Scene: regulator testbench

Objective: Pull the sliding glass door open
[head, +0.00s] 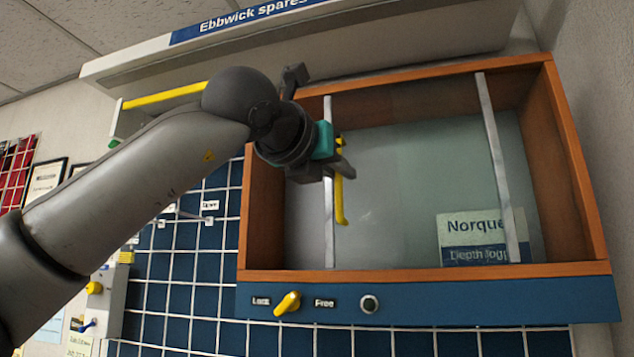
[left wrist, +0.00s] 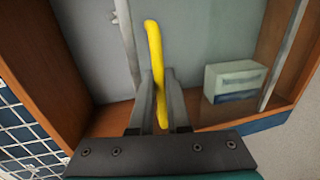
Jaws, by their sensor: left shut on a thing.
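The sliding glass door (head: 410,165) is a clear pane between two grey upright bars in a wooden cabinet. A yellow handle (head: 340,205) stands upright by the door's left bar (head: 328,225). My left gripper (head: 343,168) reaches in from the left and is shut on the handle. In the left wrist view the two fingers (left wrist: 160,95) flank the yellow handle (left wrist: 153,50), whose end sticks out past them. The left bar (left wrist: 126,40) shows just left of the handle there. The handle's middle is partly hidden by the gripper. My right gripper is not in view.
The cabinet's wooden frame (head: 430,275) surrounds the door. A box marked Norque (head: 478,238) stands inside at the lower right. A shelf (head: 330,50) overhangs above.

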